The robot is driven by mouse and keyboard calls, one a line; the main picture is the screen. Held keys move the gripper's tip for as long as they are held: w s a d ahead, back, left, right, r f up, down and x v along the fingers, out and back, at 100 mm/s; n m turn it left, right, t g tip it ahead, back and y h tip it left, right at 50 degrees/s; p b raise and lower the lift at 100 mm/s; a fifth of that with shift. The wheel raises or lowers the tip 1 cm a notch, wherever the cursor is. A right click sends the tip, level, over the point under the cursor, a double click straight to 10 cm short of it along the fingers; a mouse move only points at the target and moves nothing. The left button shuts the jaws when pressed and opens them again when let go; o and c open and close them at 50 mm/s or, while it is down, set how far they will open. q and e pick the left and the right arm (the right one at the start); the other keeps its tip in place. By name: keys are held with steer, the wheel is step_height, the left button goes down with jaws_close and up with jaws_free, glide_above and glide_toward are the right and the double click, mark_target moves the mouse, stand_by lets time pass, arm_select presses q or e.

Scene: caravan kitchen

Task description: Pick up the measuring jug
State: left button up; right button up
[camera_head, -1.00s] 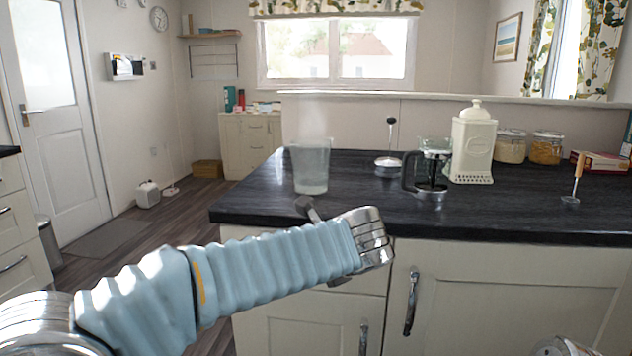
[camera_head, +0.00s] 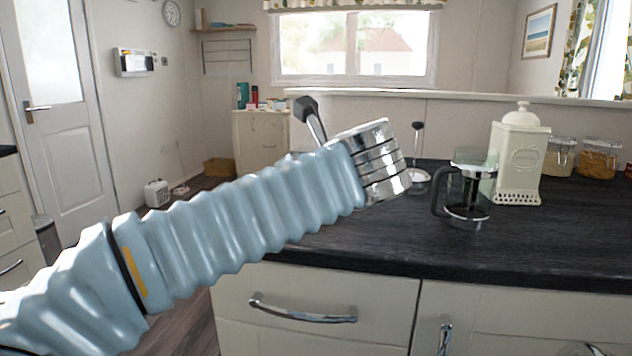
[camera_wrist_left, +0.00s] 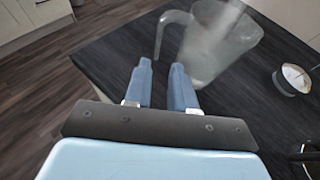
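The measuring jug (camera_wrist_left: 225,45) is clear and stands on the dark worktop in the left wrist view, top centre-right. Its handle (camera_wrist_left: 165,22) points left in that view. In the head view the jug is hidden behind my left arm. My left gripper (camera_wrist_left: 161,66) has two blue fingers, apart and with nothing held between them. The tips point toward the handle and the jug's near side; the handle's lower end shows just past the gap. I cannot tell whether they touch. The head view does not show these fingers clearly. My right gripper is not in view.
A French press (camera_head: 467,192) stands right of my left arm on the dark worktop (camera_head: 400,240). Behind it are a cream canister (camera_head: 520,158) and a dark-knobbed utensil (camera_head: 418,150). Storage jars (camera_head: 598,158) stand further right. Open floor lies beyond the worktop's left edge.

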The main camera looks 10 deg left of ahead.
arm_select(q)
steer(key=x, duration=1)
steer(key=shift+w+a+f, duration=0.15)
steer(key=shift+a+f, duration=0.1)
steer(key=shift+a, duration=0.05)
steer(key=shift+c, duration=0.4)
jaws_close()
